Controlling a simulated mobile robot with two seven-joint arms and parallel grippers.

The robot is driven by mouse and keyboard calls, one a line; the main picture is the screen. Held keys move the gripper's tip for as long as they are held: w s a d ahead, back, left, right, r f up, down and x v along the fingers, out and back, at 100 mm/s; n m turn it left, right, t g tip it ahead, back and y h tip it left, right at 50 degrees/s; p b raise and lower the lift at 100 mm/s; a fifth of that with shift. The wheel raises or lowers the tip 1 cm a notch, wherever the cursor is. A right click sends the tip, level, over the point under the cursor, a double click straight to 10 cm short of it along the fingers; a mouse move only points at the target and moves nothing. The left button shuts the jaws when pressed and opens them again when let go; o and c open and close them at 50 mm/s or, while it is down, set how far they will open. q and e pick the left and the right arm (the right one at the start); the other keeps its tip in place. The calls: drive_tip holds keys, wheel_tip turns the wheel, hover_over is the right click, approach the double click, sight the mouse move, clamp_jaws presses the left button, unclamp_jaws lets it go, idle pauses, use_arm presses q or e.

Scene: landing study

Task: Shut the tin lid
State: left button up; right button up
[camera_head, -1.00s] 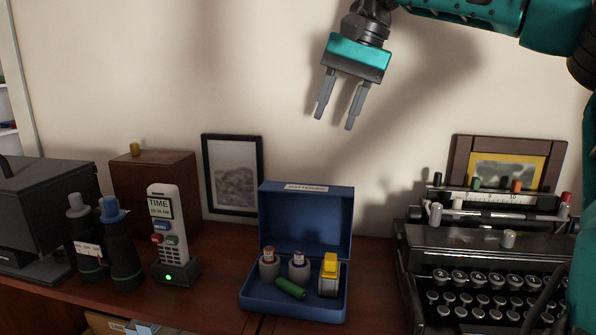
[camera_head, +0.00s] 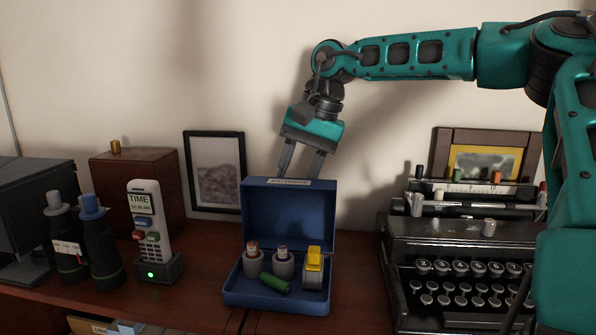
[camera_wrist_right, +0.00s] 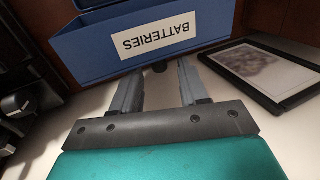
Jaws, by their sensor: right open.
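The blue tin (camera_head: 276,298) stands on the wooden desk with its lid (camera_head: 288,213) raised upright at the back. Several batteries, one of them green (camera_head: 274,282), and a yellow-topped item (camera_head: 313,266) are inside. My right gripper (camera_head: 300,174) is open and empty, pointing down at the lid's top edge; its fingertips are partly hidden behind the lid. In the right wrist view the two fingers (camera_wrist_right: 157,88) are apart, and the lid with its BATTERIES label (camera_wrist_right: 160,38) is just beyond them. I cannot tell whether they touch it. My left gripper is out of view.
A cordless phone in its stand (camera_head: 150,230) and two dark bottle-like items (camera_head: 100,250) stand left of the tin. A typewriter (camera_head: 455,265) stands to the right. A framed picture (camera_head: 215,170) leans on the wall behind, left of the lid.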

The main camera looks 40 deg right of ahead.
drive_tip(key=shift+c, duration=0.3)
clamp_jaws()
idle(0.3)
